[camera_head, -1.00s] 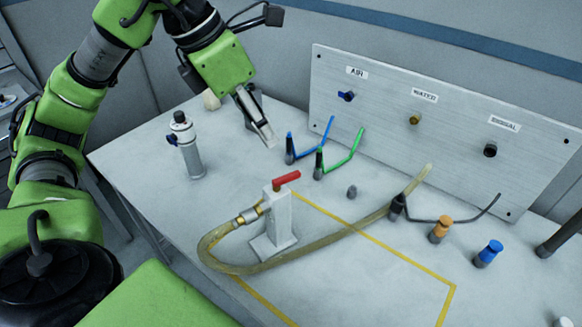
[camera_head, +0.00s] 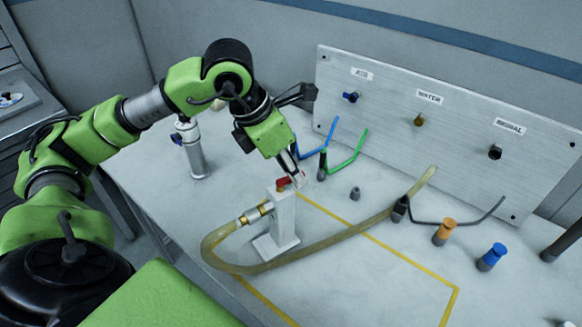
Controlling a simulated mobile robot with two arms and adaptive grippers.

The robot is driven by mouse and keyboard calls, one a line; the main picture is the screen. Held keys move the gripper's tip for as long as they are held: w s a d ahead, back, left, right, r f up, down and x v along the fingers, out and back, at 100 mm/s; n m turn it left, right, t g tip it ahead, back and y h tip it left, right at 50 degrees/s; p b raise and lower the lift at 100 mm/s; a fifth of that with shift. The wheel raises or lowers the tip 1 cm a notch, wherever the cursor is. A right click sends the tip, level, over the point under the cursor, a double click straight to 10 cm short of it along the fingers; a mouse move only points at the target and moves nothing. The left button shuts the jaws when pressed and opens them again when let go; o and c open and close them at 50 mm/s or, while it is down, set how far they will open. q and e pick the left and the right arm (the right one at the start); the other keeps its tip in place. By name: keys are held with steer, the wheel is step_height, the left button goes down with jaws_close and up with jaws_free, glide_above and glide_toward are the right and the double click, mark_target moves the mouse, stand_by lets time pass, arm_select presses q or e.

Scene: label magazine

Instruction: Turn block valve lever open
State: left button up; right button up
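The block valve (camera_head: 283,222) is a pale upright block on a flat base, standing on the table. My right gripper is not in view.
A panel (camera_head: 460,140) labelled AIR, WATER and SIGNAL stands at the back. Blue (camera_head: 318,150) and green (camera_head: 345,152) bent hoses stand behind the valve. A grey cylinder (camera_head: 195,152) is at left. Orange (camera_head: 444,232) and blue (camera_head: 491,256) caps stand at right. The yellow-taped area (camera_head: 385,290) has clear room.

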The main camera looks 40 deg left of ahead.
arm_select(q)
jaws_close()
steer(key=shift+f+n+b, duration=0.1)
steer(key=shift+n+b, duration=0.2)
steer(key=shift+n, duration=0.1)
steer(key=shift+w+a+n, duration=0.1)
steer(key=shift+n, duration=0.2)
jaws_free()
